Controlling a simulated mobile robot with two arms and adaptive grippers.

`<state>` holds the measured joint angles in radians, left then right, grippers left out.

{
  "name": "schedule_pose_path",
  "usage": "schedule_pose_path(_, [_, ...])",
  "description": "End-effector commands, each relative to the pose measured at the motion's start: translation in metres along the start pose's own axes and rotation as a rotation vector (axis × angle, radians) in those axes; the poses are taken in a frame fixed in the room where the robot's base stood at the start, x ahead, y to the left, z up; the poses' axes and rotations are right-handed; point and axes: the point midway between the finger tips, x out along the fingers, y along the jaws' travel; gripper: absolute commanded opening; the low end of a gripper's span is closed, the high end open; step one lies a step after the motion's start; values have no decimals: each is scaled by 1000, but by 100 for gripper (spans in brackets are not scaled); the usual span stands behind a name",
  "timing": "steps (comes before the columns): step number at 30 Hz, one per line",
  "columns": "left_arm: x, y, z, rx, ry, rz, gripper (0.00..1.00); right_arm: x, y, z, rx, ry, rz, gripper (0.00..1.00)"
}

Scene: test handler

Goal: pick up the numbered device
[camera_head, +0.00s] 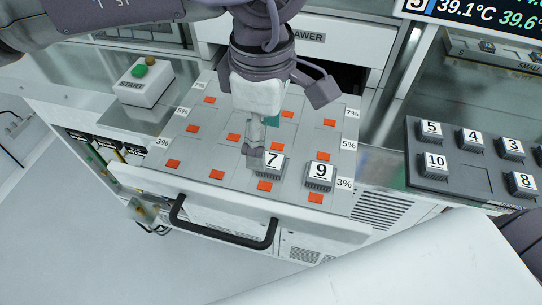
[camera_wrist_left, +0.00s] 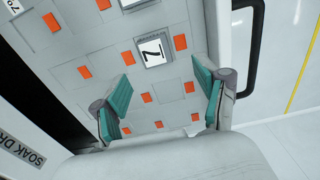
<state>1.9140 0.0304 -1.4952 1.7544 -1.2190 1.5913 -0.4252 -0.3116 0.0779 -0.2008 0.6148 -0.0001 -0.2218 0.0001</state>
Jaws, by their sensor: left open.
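The device numbered 7 (camera_head: 271,163) sits on the pulled-out drawer's grey plate, and the device numbered 9 (camera_head: 320,175) sits to its right. My left gripper (camera_head: 256,148) is over the plate, its finger partly overlapping device 7 in the head view. In the left wrist view the gripper (camera_wrist_left: 165,97) is open with teal pads and nothing between them. Device 7 (camera_wrist_left: 152,49) lies beyond the fingertips there, and part of another device (camera_wrist_left: 130,4) is cut off at the top edge. My right gripper is not in view.
The drawer plate has several orange-marked slots and a black handle (camera_head: 222,238) in front. A dark tray (camera_head: 455,190) at right holds several numbered devices. A START box (camera_head: 142,83) with a green button stands at left. My white arm link crosses the bottom right.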

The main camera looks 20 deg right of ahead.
Motion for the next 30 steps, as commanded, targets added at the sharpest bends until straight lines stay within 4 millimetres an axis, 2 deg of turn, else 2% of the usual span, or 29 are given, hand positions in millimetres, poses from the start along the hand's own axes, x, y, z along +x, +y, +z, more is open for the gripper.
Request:
schedule_pose_path(5, [10,1,0,0,-1,-3,73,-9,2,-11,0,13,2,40])
schedule_pose_path(10, [33,4,3,2,-2,-5,73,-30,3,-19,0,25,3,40])
schedule_pose_path(15, [54,4,2,-1,-2,-2,73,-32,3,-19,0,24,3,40])
schedule_pose_path(22, [57,4,2,-1,-2,0,73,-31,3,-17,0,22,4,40])
schedule_pose_path(23, [57,4,2,-1,-2,0,71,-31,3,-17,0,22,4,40])
schedule_pose_path(30, [57,5,2,-1,-2,0,31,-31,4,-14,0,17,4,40])
